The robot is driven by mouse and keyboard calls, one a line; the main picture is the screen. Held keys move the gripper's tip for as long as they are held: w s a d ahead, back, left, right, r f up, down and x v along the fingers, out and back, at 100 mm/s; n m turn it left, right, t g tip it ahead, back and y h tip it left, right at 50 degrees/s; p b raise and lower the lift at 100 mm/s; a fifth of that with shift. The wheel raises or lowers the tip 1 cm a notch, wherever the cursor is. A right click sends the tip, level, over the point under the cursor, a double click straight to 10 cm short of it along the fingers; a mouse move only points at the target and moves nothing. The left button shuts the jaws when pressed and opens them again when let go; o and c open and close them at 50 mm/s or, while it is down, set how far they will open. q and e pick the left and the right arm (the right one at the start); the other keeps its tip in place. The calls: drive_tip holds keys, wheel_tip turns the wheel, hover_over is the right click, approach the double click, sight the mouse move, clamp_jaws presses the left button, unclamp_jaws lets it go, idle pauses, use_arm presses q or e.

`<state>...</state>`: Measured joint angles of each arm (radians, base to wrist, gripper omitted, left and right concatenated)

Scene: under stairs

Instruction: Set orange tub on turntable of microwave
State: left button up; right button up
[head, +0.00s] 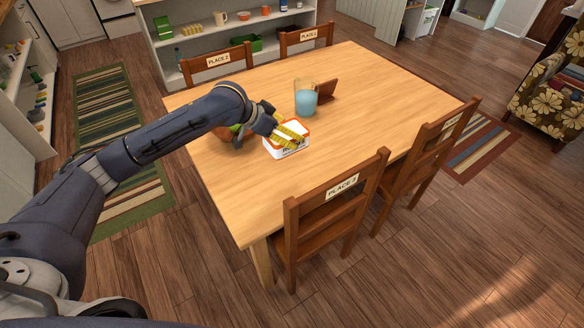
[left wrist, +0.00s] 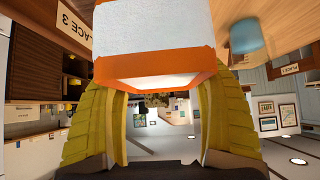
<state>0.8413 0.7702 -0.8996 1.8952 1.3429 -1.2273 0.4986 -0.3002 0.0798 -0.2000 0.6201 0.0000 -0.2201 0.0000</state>
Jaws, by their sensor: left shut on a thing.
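The orange tub (head: 287,149) is a small white box with an orange rim and dark lettering, at the near left part of the table. My left gripper (head: 286,134) reaches it from the left, its yellow fingers shut on the tub. In the left wrist view the tub (left wrist: 155,68) fills the upper middle, with the yellow fingers of the left gripper (left wrist: 158,100) on both sides. I cannot tell whether the tub touches the table or is slightly above it. The microwave and its turntable are not in view. My right gripper is not in view.
A clear pitcher with blue liquid (head: 305,99) and a brown object (head: 327,90) stand behind the tub on the wooden table (head: 390,90). A bowl (head: 232,141) is partly hidden under my left arm. Chairs (head: 335,210) surround the table. Its right part is clear.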

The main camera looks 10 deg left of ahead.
use_arm(q)
wheel_tip(320, 180, down, 17)
idle(0.7)
drive_tip(key=shift+f, duration=0.1)
drive_tip(key=o, duration=1.6)
drive_tip(key=shift+c, duration=0.2)
drive_tip(key=v, duration=1.2)
